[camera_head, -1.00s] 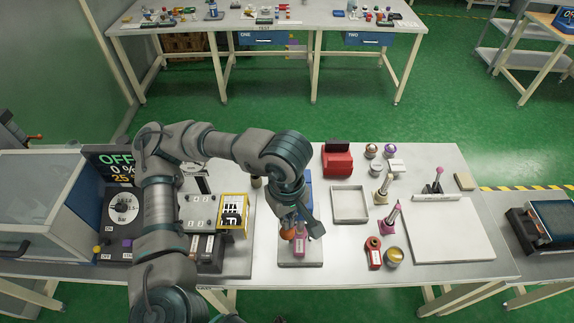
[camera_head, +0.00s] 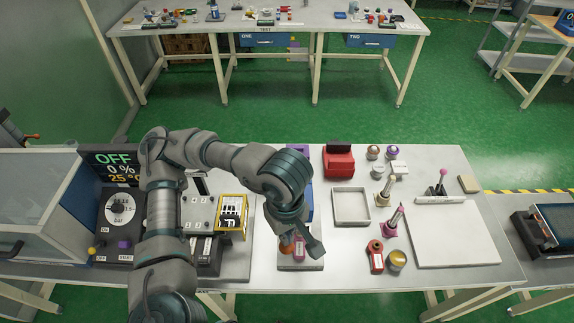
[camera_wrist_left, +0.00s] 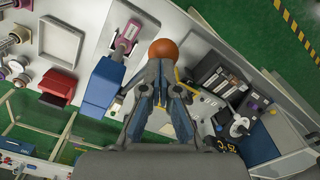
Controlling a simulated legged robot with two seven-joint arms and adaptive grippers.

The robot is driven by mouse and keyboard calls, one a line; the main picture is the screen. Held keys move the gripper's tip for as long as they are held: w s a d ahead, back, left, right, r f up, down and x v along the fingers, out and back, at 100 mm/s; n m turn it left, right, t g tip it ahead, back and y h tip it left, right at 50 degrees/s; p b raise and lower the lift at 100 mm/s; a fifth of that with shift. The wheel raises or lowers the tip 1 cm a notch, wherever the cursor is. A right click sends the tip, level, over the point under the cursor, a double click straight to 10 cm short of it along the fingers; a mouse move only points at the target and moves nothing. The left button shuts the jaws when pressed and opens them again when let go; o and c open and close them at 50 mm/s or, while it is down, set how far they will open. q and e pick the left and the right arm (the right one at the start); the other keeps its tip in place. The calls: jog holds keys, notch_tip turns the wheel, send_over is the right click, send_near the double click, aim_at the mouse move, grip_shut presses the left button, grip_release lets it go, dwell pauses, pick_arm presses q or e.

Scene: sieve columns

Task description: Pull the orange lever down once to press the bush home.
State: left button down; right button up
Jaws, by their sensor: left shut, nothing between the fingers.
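The orange lever's round knob (camera_head: 285,245) shows just below my left gripper (camera_head: 291,230) in the head view. In the left wrist view the orange knob (camera_wrist_left: 163,50) lies right at the tips of my left gripper (camera_wrist_left: 163,72). The fingers are shut with nothing between them; I cannot tell whether they touch the knob. The blue press body (camera_wrist_left: 103,86) stands beside the gripper, and my arm partly hides it in the head view. A pink part (camera_head: 299,248), perhaps the bush's holder, is at the press's front; it also shows in the left wrist view (camera_wrist_left: 132,31). My right gripper is out of view.
Left of the press is a fixture with a yellow-framed panel (camera_head: 232,216). To the right are an empty grey tray (camera_head: 337,207), a red box (camera_head: 338,160), small pink-based parts (camera_head: 388,228) and a white board (camera_head: 450,240).

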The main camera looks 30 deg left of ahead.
aim_at(286, 251)
pick_arm(q)
jog(key=shift+s+d+f+b, duration=0.15)
jog(key=shift+s+f+b, duration=0.15)
jog(key=shift+f, duration=0.2)
jog(key=shift+s+d+f+b, duration=0.15)
jog(key=shift+f+b, duration=0.15)
jog(key=shift+f, duration=0.15)
pick_arm(e)
jog(key=shift+s+f, duration=0.3)
jog(key=shift+f, duration=0.45)
pick_arm(q)
jog(key=shift+s+d+f+b, duration=0.15)
jog(key=shift+s+f+b, duration=0.1)
jog(key=shift+f+b, duration=0.3)
jog(key=shift+s+d+f+b, duration=0.1)
jog(key=shift+s+f+b, duration=0.1)
jog(key=shift+f+b, duration=0.35)
pick_arm(e)
jog(key=shift+s+f, duration=0.25)
jog(key=shift+f, duration=0.25)
jog(key=shift+s+f, duration=0.2)
jog(key=shift+f, duration=0.3)
pick_arm(q)
jog(key=shift+f, duration=0.2)
